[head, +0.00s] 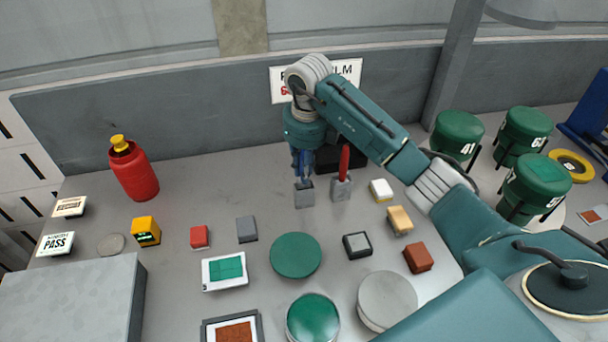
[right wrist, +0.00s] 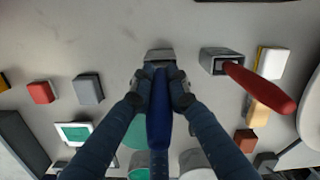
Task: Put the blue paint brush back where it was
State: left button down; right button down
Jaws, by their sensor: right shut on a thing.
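My right gripper (head: 302,172) points down at the back of the table. It is shut on the blue paint brush, whose dark blue handle (right wrist: 159,108) stands between the fingers in the right wrist view. A small grey holder (head: 304,195) is directly below the gripper; it also shows past the fingertips in the right wrist view (right wrist: 160,55). The brush's lower end is hidden, so I cannot tell how deep it sits in the holder. A red paint brush (head: 344,160) stands in a second grey holder (head: 341,188) just to the right. My left gripper is not in view.
A red bottle (head: 134,172) stands at the left. Several small blocks, a green disc (head: 295,255) and a grey disc (head: 387,301) lie in front. Green drums (head: 458,135) stand at the right. A black box is partly hidden behind the red brush.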

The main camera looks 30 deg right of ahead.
notch_tip(320, 180, down, 2)
jog(key=shift+f, duration=0.2)
jog(key=shift+f, duration=0.15)
jog(key=c, duration=1.7)
grip_release()
jog(key=shift+o, duration=0.2)
